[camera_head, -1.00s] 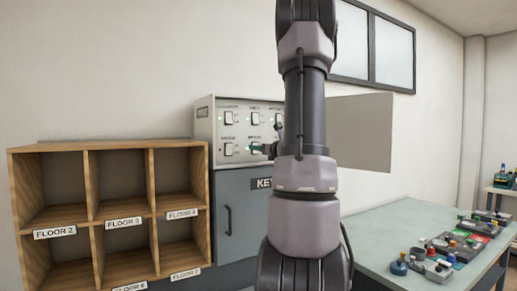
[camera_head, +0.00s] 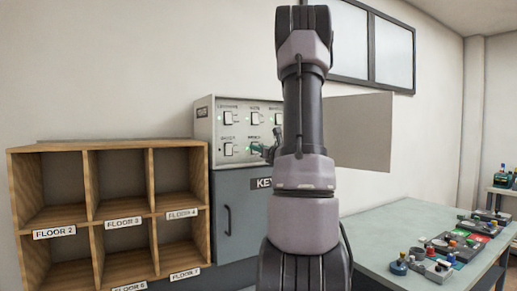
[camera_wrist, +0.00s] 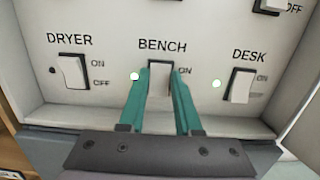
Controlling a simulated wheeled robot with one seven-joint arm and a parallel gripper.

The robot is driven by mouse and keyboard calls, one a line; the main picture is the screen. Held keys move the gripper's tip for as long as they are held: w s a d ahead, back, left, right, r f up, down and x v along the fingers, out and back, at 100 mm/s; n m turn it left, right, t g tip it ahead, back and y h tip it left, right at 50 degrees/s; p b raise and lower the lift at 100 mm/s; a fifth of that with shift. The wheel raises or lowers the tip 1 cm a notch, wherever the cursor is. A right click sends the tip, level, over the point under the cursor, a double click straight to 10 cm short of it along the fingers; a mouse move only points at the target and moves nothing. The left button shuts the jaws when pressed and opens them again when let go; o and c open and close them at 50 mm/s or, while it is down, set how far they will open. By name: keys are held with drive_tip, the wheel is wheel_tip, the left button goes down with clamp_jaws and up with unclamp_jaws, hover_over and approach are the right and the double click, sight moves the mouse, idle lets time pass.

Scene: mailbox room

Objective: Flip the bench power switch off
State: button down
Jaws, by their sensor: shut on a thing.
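The bench power switch (camera_wrist: 160,80) is a white rocker under the label BENCH in the wrist view, with a lit green lamp (camera_wrist: 135,76) at its left. My gripper (camera_wrist: 163,72) has its teal fingers on either side of this switch, shut on it. In the head view, my gripper (camera_head: 262,149) is at the lower row of the switch panel (camera_head: 205,128).
The dryer switch (camera_wrist: 73,71), its lamp dark, is left of the bench switch. The desk switch (camera_wrist: 241,86), its lamp green, is right. A grey key cabinet (camera_head: 238,215) is below the panel, wooden pigeonholes (camera_head: 85,150) left, and a cluttered worktable (camera_head: 385,225) right.

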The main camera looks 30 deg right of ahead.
drive_tip(key=shift+f+t, duration=0.25)
drive_tip(key=shift+t, duration=0.7)
drive_tip(key=shift+f+t, duration=0.2)
drive_tip(key=shift+t, duration=0.75)
drive_tip(key=c, duration=0.6)
unclamp_jaws()
drive_tip(key=v, duration=1.1)
drive_tip(key=shift+w+a, duration=0.1)
